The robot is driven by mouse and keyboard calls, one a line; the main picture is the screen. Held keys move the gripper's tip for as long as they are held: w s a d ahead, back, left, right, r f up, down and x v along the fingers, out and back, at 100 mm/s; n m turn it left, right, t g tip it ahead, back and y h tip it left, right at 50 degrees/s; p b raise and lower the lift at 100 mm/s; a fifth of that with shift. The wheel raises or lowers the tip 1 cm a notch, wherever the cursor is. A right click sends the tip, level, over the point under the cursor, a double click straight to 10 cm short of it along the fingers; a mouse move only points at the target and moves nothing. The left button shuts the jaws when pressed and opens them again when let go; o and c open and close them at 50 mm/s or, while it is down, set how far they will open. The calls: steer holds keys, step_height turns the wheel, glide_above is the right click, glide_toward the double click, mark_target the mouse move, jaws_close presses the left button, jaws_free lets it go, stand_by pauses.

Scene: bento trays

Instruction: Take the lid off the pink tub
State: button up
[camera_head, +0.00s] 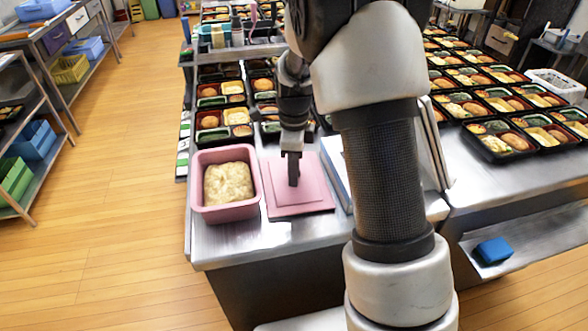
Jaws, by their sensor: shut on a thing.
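The pink tub (199,206) stands at the front left of the steel table. It is uncovered, and pale, lumpy food (228,183) shows inside it. The square pink lid (315,200) is just to the right of the tub, low over or on the table; I cannot tell whether it touches the surface. My gripper (293,178) points down at the middle of the lid and is shut on it. The handle or grip spot on the lid is hidden by the fingers.
Filled bento trays (223,117) stand behind the tub, with many more (495,142) on the right-hand table. A white and blue slab-like object (336,170) is close right of the lid. Bare steel (285,235) lies in front.

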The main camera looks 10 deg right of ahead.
steer(key=shift+f, duration=0.25)
steer(key=o, duration=1.1)
steer(key=shift+r, duration=0.1)
step_height(320, 180, up, 17)
steer(key=p, duration=0.3)
steer(key=s+r+n+t, duration=0.3)
steer(key=s+r+n, duration=0.6)
steer(key=s, duration=0.4)
steer(key=s+f+n+t, duration=0.2)
steer(key=s+n, duration=0.9)
steer(key=n, duration=0.1)
steer(key=shift+n+t, duration=0.3)
step_height(320, 180, up, 12)
steer(key=p, duration=1.2)
steer(key=shift+f, duration=0.1)
